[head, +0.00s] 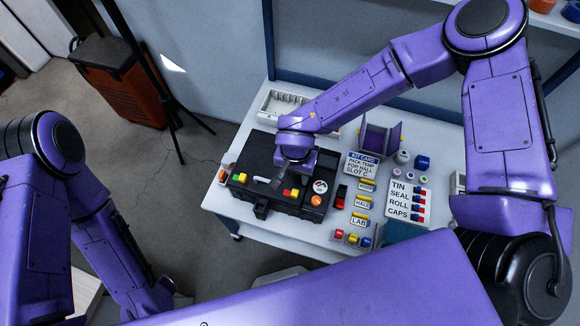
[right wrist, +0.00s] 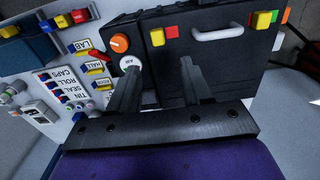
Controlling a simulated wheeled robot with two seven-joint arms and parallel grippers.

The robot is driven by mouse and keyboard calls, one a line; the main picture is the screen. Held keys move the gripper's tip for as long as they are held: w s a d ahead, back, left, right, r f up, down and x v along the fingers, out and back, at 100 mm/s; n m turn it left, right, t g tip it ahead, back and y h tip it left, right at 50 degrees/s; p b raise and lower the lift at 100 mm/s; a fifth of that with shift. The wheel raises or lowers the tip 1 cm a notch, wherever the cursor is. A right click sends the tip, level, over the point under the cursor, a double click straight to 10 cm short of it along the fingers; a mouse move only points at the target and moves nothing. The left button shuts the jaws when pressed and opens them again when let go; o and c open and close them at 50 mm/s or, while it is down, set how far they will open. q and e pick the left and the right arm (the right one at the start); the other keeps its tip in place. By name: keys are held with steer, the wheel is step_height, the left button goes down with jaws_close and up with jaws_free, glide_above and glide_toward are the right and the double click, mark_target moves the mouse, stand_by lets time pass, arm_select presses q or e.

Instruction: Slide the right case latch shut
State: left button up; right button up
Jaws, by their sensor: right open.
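The black case (head: 262,150) lies on the white table. Its right latch is a yellow block (head: 294,194) with a red patch beside it; it also shows in the right wrist view (right wrist: 158,37). The left latch (head: 243,178) is yellow with a green patch beside it. A grey handle (right wrist: 215,34) is between them. My right gripper (right wrist: 158,72) is open and empty, its two fingers apart over the case near the right latch. Whether a fingertip touches the case I cannot tell.
An orange knob (head: 316,201) and a round white label (head: 320,187) are at the case's right end. Labelled cards (head: 406,201), small coloured blocks and a purple-walled holder (head: 381,139) stand to the right. A white divided tray (head: 270,106) is behind the case.

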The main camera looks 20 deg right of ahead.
glide_above(295, 193)
steer(key=f, duration=0.5)
steer(key=shift+s+f+p, duration=0.2)
steer(key=shift+p, duration=0.1)
steer(key=f, duration=0.4)
steer(key=shift+w+f, duration=0.3)
steer(key=shift+w, duration=0.1)
steer(key=shift+s+r, duration=0.1)
steer(key=shift+s, duration=0.05)
